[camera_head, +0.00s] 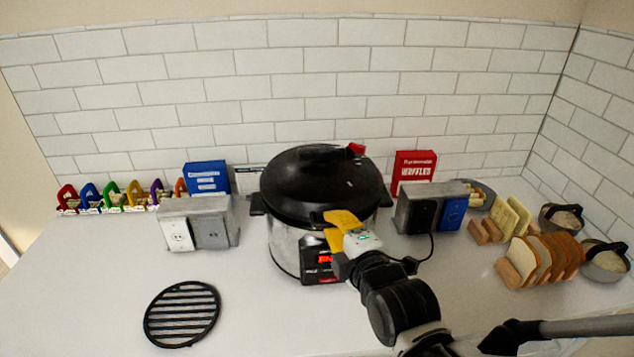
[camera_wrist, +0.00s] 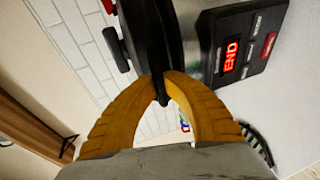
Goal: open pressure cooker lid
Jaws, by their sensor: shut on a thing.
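The pressure cooker (camera_head: 286,250) stands on the counter in the middle, with a silver body and a front panel (camera_head: 321,265) with a lit red display. In the wrist view the display (camera_wrist: 231,56) reads END. Its black domed lid (camera_head: 300,190) sits on top, with a dark top handle and a small red part at the back right. My gripper (camera_head: 328,224), with yellow fingers, is at the lid's front edge. In the wrist view its fingertips (camera_wrist: 162,86) are shut on a thin black part of the lid edge, partly hidden between them.
A grey outlet box (camera_head: 211,232) stands left of the cooker, and a dark box (camera_head: 415,213) with a blue face stands close on its right. A black round trivet (camera_head: 182,314) lies front left. Bread slices (camera_head: 540,259) stand at right. The front-left counter is mostly clear.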

